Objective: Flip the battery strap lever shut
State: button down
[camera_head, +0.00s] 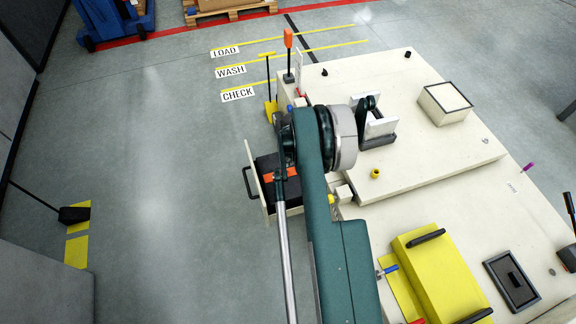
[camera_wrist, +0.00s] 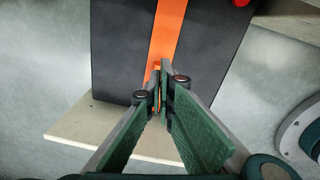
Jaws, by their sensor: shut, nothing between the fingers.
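The black battery (camera_wrist: 115,45) with an orange strap (camera_wrist: 165,40) across it fills the upper part of the wrist view. In the head view the battery (camera_head: 267,163) and strap (camera_head: 271,176) sit in a pulled-out cream tray (camera_head: 254,170), partly covered by my arm. My gripper (camera_wrist: 160,75) is shut and empty, its tips over the strap near the battery's lower edge in the wrist view. Whether the tips touch the strap is unclear. A red rounded part (camera_wrist: 241,2) is cut off at the top edge. I cannot clearly make out the strap lever.
The cream carrier deck (camera_head: 430,150) lies right of my arm, with a raised box (camera_head: 445,103) and a yellow cover (camera_head: 445,275). A black handle (camera_head: 247,183) projects from the tray front. The grey floor (camera_head: 160,180) at left is largely open.

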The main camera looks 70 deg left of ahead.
notch_tip(320, 180, up, 7)
jog(key=shift+d+r, duration=0.15)
dwell(0.4)
jog(key=shift+w, duration=0.1)
dwell(0.6)
